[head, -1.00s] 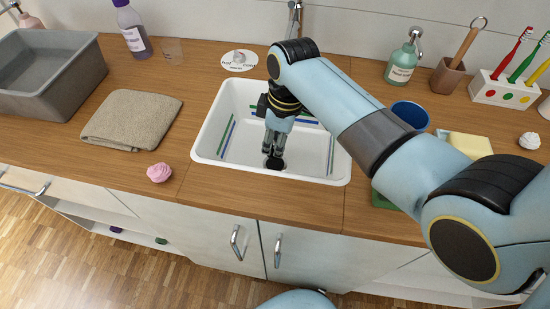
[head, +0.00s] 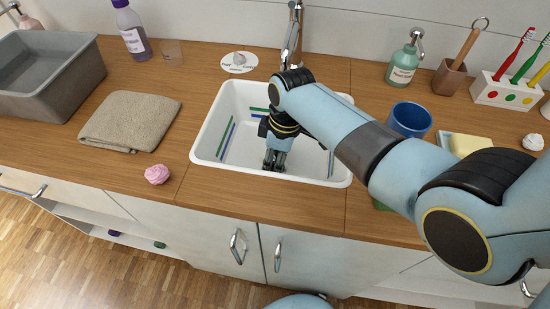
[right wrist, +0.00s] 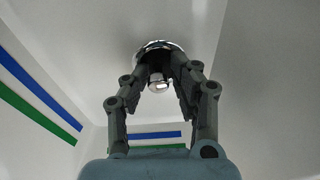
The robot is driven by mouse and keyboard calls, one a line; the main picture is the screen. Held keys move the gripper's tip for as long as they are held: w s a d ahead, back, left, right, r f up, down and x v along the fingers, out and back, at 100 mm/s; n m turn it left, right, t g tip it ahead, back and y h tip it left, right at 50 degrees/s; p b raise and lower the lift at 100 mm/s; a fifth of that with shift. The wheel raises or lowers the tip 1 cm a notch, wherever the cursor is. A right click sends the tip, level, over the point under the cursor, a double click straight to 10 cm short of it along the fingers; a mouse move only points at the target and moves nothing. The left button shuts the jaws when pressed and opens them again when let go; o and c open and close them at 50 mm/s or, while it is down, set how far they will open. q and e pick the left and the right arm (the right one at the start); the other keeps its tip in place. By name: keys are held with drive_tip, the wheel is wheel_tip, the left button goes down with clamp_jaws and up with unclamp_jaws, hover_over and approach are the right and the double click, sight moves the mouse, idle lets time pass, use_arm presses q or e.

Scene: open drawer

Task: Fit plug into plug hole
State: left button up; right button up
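The white sink (head: 207,150) is set in the wooden counter. My right gripper (head: 275,163) points down into it and hides the plug hole in the head view. In the right wrist view the chrome rim of the plug hole (right wrist: 158,46) shows just beyond the fingertips. A dark area with a small shiny knob (right wrist: 158,86), which looks like the plug's, lies between my right fingers. The fingers stand apart, with a gap on both sides of the knob. How deep the plug sits cannot be told. My left gripper is not in view.
The tap (head: 292,45) rises behind the sink. A blue cup (head: 409,120) and a soap dish with yellow soap (head: 470,145) stand to the right. A folded towel (head: 130,120), a pink object (head: 157,174) and a grey basin (head: 50,80) are to the left.

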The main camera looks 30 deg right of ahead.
idle(0.3)
drive_tip(key=shift+r, duration=0.4)
wheel_tip(320, 180, up, 11)
drive_tip(key=d+p, duration=0.1)
drive_tip(key=p, duration=0.1)
drive_tip(key=shift+s+d+r, duration=0.2)
drive_tip(key=shift+s, duration=0.25)
drive_tip(key=shift+r, duration=0.1)
